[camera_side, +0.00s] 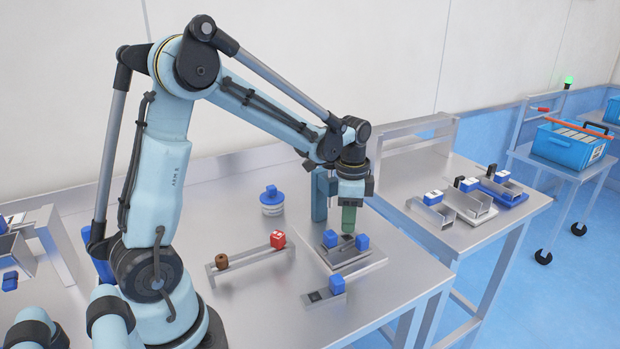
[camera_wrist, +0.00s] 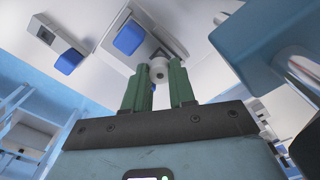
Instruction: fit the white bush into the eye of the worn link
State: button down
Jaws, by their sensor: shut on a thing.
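My gripper (camera_wrist: 159,78) has two green fingers and is shut on the white bush (camera_wrist: 159,68), a small white ring with a dark hole, in the wrist view. In the side view my gripper (camera_side: 348,236) points down, low over a grey plate fixture (camera_side: 378,261) with blue blocks and a dark grey bar (camera_side: 347,255), which may be the worn link. The bush cannot be made out there. In the wrist view the grey part (camera_wrist: 176,43) lies beyond the bush; the eye is not clearly visible, and I cannot tell whether the bush touches it.
A low rail (camera_side: 250,260) carries a brown bush (camera_side: 221,261) and a red block (camera_side: 277,239). A small grey block with a blue cube (camera_side: 337,285) stands in front of the fixture. A blue-and-white round container (camera_side: 272,203) stands behind.

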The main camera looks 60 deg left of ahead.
jog(key=shift+f, duration=1.15)
jog(key=c, duration=0.9)
grip_release()
jog(key=shift+o, duration=0.2)
jog(key=shift+r, duration=0.1)
notch_tip(320, 180, up, 12)
jog(key=s+d+f+n+t, duration=0.2)
jog(key=s+d+n+t, duration=0.5)
jog(key=s, duration=0.3)
jog(key=shift+d+f, duration=0.2)
jog(key=shift+d, duration=0.7)
